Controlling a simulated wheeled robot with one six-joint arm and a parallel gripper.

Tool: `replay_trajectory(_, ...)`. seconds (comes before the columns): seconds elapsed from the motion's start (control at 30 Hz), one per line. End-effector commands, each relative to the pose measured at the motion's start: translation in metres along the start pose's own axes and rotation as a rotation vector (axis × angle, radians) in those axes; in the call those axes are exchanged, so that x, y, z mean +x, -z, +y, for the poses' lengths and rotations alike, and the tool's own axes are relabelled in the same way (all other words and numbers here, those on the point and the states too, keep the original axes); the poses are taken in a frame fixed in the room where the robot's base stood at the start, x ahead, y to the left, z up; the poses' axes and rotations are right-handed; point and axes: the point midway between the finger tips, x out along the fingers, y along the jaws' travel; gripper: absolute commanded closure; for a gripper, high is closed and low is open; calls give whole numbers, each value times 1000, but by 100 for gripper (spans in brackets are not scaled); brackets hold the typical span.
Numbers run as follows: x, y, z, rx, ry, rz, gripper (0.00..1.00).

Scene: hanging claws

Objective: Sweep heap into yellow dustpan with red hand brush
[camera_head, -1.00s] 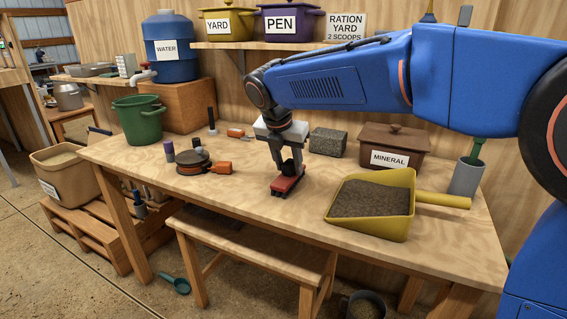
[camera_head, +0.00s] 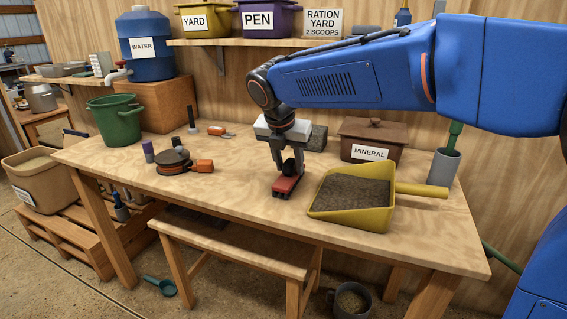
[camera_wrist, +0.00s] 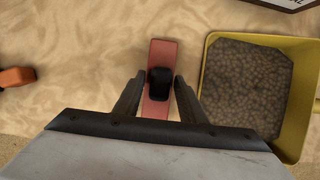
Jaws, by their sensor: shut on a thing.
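The red hand brush (camera_head: 286,187) is at the middle of the bench, upright with its base at the bench top; it also shows in the wrist view (camera_wrist: 159,55). My gripper (camera_head: 290,160) is above it, shut on its black grip, with one finger on each side in the wrist view (camera_wrist: 158,88). The yellow dustpan (camera_head: 378,220) lies just right of the brush, its handle pointing right. A brown granular heap (camera_head: 352,190) fills the dustpan; it shows in the wrist view (camera_wrist: 245,85). I see no loose heap on the bare bench.
A brown MINERAL box (camera_head: 372,140) and a grey cup (camera_head: 443,167) stand behind the dustpan. A grey block (camera_head: 318,138) is behind my gripper. A dark round tool with an orange handle (camera_head: 174,160) and a green bucket (camera_head: 115,122) are left. The bench front is clear.

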Motion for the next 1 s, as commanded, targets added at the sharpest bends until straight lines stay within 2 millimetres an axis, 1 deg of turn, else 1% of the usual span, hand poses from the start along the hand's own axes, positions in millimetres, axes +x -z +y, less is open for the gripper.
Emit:
replay_trajectory(0.87, 0, 0, -49, 1, -1, -1, 90)
replay_trajectory(1.0, -8, -3, -48, 0, 0, -1, 90)
